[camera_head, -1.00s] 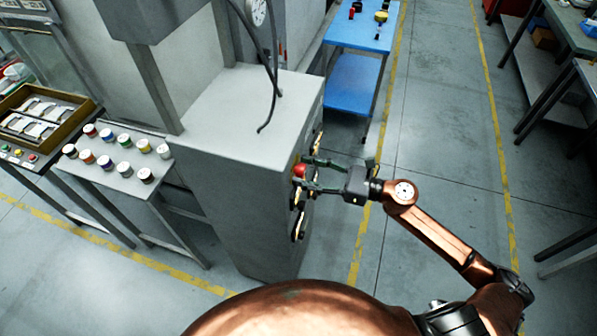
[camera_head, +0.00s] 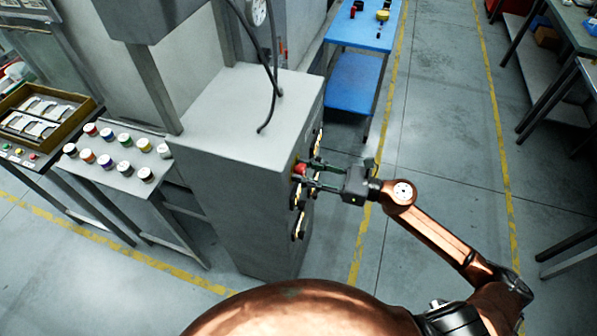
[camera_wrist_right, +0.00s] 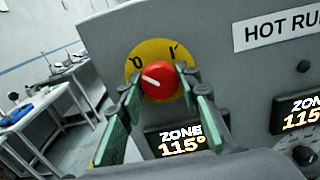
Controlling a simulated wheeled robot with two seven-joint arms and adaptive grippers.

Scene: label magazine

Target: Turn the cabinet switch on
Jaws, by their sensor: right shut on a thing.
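The cabinet switch is a red round knob (camera_wrist_right: 158,82) on a yellow plate (camera_wrist_right: 146,54) marked 0 and 1. Its white line points to the upper left, toward the 0. The red knob also shows in the head view (camera_head: 300,169) on the right side of the grey cabinet (camera_head: 235,185). My right gripper (camera_head: 311,172) reaches it from the right and is shut on the knob. In the wrist view its green-padded fingers (camera_wrist_right: 160,92) stand on either side of the knob. My left gripper is not in view.
Below the switch is a "ZONE 115°" display (camera_wrist_right: 180,142), with another to its right. A "HOT RU…" label (camera_wrist_right: 280,28) is at the upper right. Dark cables (camera_head: 271,80) hang over the cabinet top.

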